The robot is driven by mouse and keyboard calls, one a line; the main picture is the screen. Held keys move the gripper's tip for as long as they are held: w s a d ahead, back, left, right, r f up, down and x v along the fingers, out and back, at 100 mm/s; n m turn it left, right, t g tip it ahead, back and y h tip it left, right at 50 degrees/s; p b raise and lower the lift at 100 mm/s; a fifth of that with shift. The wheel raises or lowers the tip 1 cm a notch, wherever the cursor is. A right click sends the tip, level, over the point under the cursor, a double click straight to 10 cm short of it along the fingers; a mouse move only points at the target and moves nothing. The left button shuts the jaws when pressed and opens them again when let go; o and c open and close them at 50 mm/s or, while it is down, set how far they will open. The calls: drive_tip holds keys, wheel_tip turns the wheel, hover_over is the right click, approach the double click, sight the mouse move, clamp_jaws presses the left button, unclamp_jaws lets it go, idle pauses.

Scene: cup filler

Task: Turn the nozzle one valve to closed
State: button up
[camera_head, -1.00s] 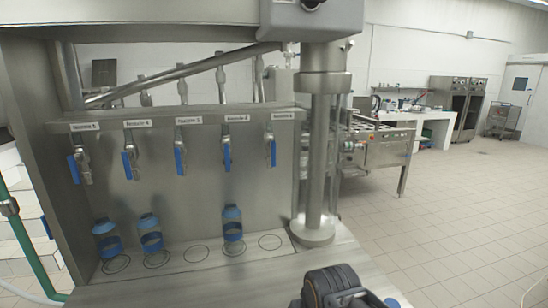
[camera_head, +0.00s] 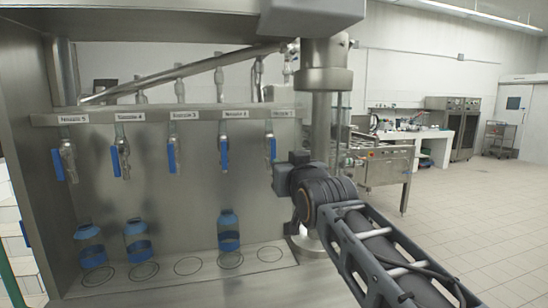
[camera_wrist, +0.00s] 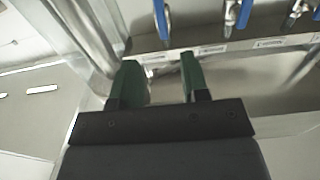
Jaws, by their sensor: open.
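The nozzle one valve is the rightmost in the row, and its blue handle (camera_head: 271,149) hangs down below the label rail, just left of my wrist in the head view. In the wrist view, which looks upside down, the nearest blue handle (camera_wrist: 162,18) lies just beyond the fingertips, roughly in line with the gap between them. My gripper (camera_wrist: 159,62) has two green fingers spread apart with nothing between them. In the head view my wrist hides the fingers.
Several other blue-handled valves, such as nozzle two's (camera_head: 224,152), hang to the left. Blue bottles, one of them (camera_head: 229,231) under nozzle two, stand on the shelf below. A steel post (camera_head: 322,110) rises close beside my wrist. Open floor lies to the right.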

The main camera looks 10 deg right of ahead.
sight(274, 155)
drive_tip(key=w+p, duration=0.3)
drive_tip(key=w, duration=1)
drive_tip(key=shift+w, duration=0.2)
clamp_jaws()
